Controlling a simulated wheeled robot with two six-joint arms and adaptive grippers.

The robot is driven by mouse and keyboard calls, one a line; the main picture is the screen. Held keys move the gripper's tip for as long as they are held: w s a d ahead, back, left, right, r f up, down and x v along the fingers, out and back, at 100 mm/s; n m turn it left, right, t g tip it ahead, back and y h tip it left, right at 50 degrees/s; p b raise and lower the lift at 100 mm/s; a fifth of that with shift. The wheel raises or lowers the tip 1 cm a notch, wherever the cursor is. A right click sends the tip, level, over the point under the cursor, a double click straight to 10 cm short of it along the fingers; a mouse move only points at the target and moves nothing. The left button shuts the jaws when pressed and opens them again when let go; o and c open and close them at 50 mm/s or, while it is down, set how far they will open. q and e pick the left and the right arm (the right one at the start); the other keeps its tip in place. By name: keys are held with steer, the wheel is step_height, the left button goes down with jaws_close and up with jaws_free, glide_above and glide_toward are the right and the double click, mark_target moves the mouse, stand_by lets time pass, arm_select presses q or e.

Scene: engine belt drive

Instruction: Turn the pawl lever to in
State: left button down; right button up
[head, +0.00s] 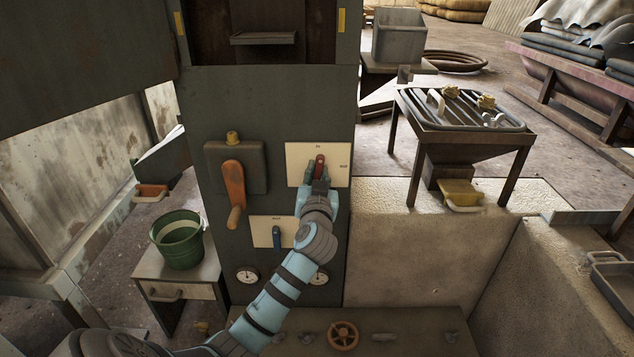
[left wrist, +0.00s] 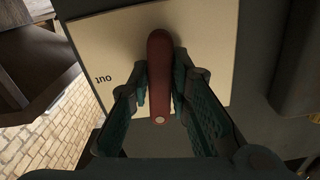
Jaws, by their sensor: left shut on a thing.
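The red pawl lever (head: 319,163) stands on a cream label plate (head: 299,154) on the dark machine front, and points roughly upright. The plate has a small mark above the lever and another at its right edge. In the left wrist view the red lever (left wrist: 160,75) lies between the fingers, and the plate (left wrist: 105,45) reads "OUT", upside down, at the left. My left gripper (head: 318,178) is shut on the lever, with a finger on each side. It also shows in the left wrist view (left wrist: 160,98). My right gripper is not in view.
An orange crank handle (head: 232,190) is left of the plate. A blue lever (head: 277,237) on another plate is below, near two gauges (head: 247,276). A green bucket (head: 178,240) stands at left. A tray table (head: 465,108) stands at right.

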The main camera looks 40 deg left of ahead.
arm_select(q)
steer(key=shift+f+n+b, duration=0.15)
steer(key=shift+n+b, duration=0.15)
steer(key=shift+n, duration=0.6)
steer(key=c, duration=1.5)
jaws_free()
steer(key=shift+c, duration=0.2)
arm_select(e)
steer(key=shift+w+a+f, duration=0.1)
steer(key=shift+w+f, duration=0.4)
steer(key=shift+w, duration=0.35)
